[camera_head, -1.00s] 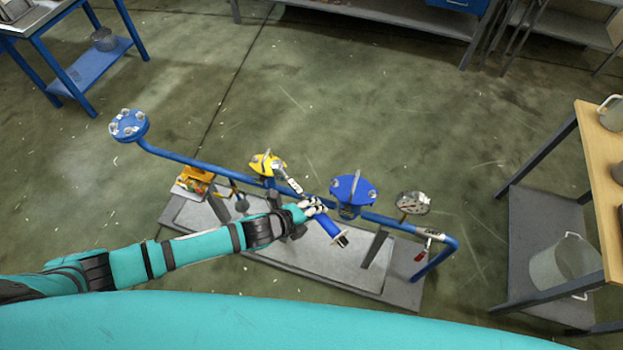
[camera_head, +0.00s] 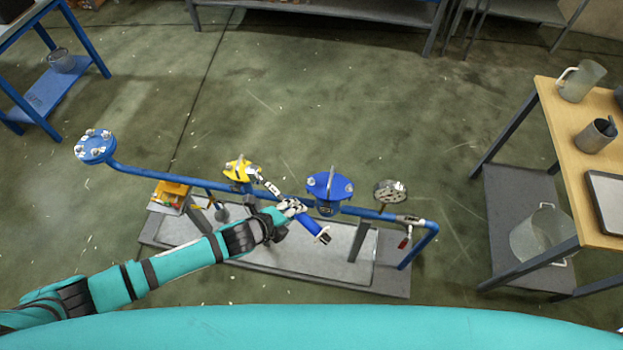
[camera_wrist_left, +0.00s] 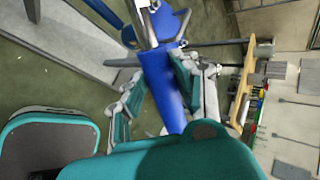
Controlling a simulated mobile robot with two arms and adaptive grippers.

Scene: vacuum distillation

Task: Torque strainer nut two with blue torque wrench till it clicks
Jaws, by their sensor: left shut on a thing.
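My left gripper (camera_head: 292,207) is shut on the blue handle of the torque wrench (camera_head: 312,226). In the left wrist view my left gripper (camera_wrist_left: 165,95) has its fingers on both sides of the blue handle (camera_wrist_left: 158,75). The wrench's metal shaft (camera_head: 270,187) runs up and left to its head at the yellow flange (camera_head: 238,168) on the blue pipe. Whether the head sits on a nut there is too small to tell. The blue strainer cover (camera_head: 318,182), with nuts around its rim, is to the right of the gripper. My right gripper is not in view.
The pipe stands on a grey base plate (camera_head: 215,230), with a round blue flange (camera_head: 95,147) at its left end. A gauge (camera_head: 390,192) and a red-tagged valve (camera_head: 405,240) are on the right. A wooden-topped table (camera_head: 560,150) stands further right. Floor behind the pipe is clear.

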